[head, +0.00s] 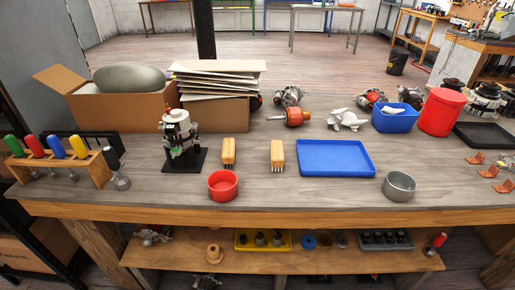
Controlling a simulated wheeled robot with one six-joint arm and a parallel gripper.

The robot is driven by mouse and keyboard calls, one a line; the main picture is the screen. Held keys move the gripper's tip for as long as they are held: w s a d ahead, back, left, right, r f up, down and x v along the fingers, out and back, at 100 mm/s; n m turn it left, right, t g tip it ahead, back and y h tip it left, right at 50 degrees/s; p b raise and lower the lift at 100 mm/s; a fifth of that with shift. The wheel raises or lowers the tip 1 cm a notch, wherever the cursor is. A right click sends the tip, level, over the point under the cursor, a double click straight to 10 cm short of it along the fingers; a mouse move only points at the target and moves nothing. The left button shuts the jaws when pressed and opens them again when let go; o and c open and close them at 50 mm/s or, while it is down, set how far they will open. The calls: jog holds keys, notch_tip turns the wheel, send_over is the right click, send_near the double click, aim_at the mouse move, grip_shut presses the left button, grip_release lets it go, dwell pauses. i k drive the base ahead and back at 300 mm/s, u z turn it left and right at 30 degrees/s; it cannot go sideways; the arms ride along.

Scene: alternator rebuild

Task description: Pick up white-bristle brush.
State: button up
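The left brush (228,152) is behind the red bowl. The right brush (277,154) is just left of the blue tray. Their short bristles point toward the front edge. Those of the right brush look paler, but they are too small to tell for certain which brush has white bristles. My gripper is not in view.
A machine on a black base (181,162) stands left. Cardboard boxes (122,128) are behind. The bench front between the bowls is clear.

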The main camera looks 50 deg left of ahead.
aim_at(278, 153)
jog(key=u, duration=0.8)
jog(key=i, duration=0.85)
jog(key=u, duration=1.2)
jog(key=i, duration=0.3)
jog(key=u, duration=0.25)
